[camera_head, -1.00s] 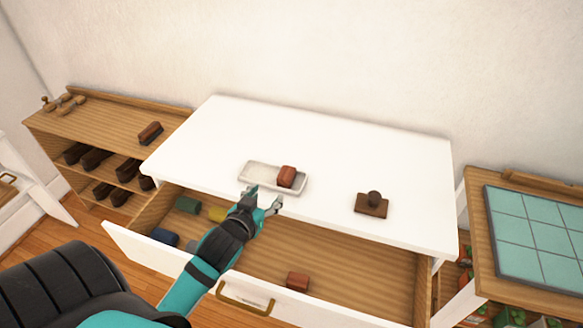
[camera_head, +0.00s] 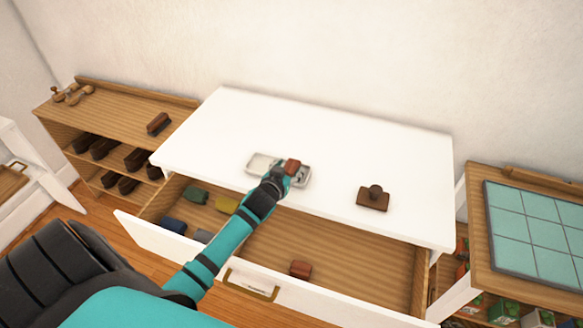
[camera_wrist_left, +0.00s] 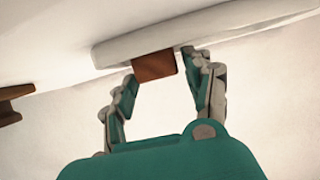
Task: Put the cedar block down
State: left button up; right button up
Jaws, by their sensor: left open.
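A reddish-brown block (camera_head: 292,165), which looks like the cedar block, sits on a pale shallow tray (camera_head: 257,163) on the white dresser top. My left gripper (camera_head: 285,176) is at the tray's near edge, right at the block, and partly hides both. In the left wrist view the block (camera_wrist_left: 154,66) shows between the two parted fingertips, with the tray (camera_wrist_left: 215,28) behind it. The gripper is open; I cannot tell whether a finger touches the block. A similar reddish block (camera_head: 300,269) lies in the open drawer. My right gripper is not in view.
The drawer (camera_head: 345,262) stands open below, with several coloured rolled items (camera_head: 198,195) at its left. A brown stamp-like object (camera_head: 373,198) stands right of the tray. A shoe shelf (camera_head: 120,125) is left, a tiled-top unit (camera_head: 530,230) right. The dresser's back is clear.

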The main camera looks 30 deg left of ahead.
pick_arm(q)
jog(key=shift+x, duration=1.45)
jog(key=c, duration=0.8)
jog(key=shift+r, duration=0.1)
